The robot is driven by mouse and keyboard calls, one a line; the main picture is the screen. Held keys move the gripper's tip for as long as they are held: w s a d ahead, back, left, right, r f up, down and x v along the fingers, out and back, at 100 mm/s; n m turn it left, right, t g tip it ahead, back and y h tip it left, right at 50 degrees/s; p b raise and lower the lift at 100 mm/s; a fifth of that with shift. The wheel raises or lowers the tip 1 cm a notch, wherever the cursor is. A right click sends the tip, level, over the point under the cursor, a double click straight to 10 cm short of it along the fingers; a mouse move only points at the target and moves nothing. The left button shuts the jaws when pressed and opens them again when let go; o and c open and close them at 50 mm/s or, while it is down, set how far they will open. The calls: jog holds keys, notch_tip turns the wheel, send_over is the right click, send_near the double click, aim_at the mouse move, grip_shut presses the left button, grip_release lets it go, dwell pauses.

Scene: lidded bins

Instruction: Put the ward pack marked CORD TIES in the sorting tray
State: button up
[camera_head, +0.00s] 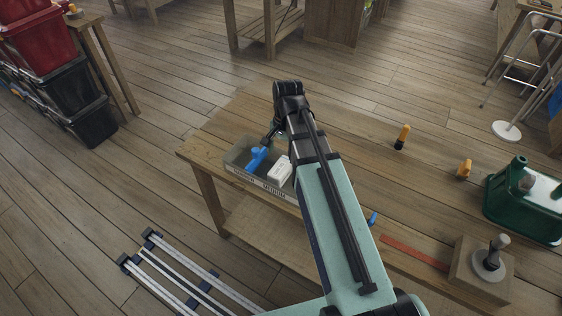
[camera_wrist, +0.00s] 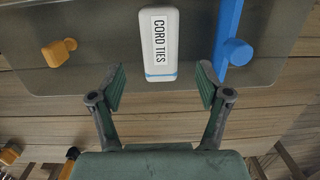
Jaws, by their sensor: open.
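The white ward pack marked CORD TIES (camera_wrist: 158,45) lies in a grey see-through bin (camera_wrist: 100,85), label facing up. In the head view the white pack (camera_head: 280,169) is at the right of this bin (camera_head: 234,160). My gripper (camera_wrist: 160,88) is open and empty, its fingertips apart on either side of the pack's near end. In the head view my gripper (camera_head: 270,134) is over the bin's far side, partly hidden by my arm. I cannot tell which container is the sorting tray.
A blue T-shaped part (camera_head: 257,158) lies beside the pack, and an orange piece (camera_wrist: 60,52) is farther left in the wrist view. On the bench stand orange-topped items (camera_head: 402,136), a green container (camera_head: 523,203) and a wooden block with a knob (camera_head: 480,270).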

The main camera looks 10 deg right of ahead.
aim_at(283, 165)
notch_tip(283, 165, up, 7)
jog(key=b, duration=0.1)
jog(key=shift+w+d, duration=0.15)
jog(key=shift+d, duration=0.15)
jog(key=shift+f, duration=0.1)
